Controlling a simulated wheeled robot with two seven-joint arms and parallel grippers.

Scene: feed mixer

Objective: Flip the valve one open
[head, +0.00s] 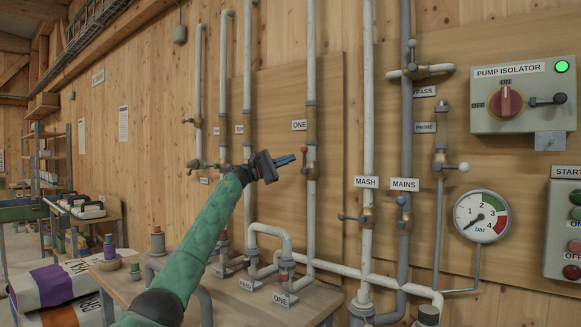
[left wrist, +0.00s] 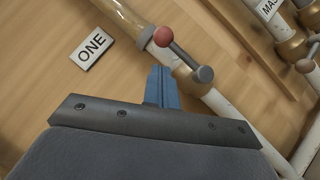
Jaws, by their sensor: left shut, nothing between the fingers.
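Valve one (head: 310,167) is a brass fitting on a white vertical pipe, beside a "ONE" label (head: 299,125). Its lever with a red knob (head: 304,149) shows clearly in the left wrist view (left wrist: 163,36), ending in a grey hub (left wrist: 205,74). The lever appears to lie roughly along the pipe, knob upward. My left gripper (head: 290,159) is shut and empty, its blue fingers (left wrist: 162,88) just left of the valve. In the wrist view the fingertips are close to the lever; I cannot tell whether they touch. My right gripper is not in view.
Other pipes with valves stand left and right, including MASH (head: 366,182) and MAINS (head: 404,184). A pump isolator box (head: 522,95) and a gauge (head: 481,216) are at right. A bench (head: 335,296) with bent pipes lies below. Open air surrounds my forearm.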

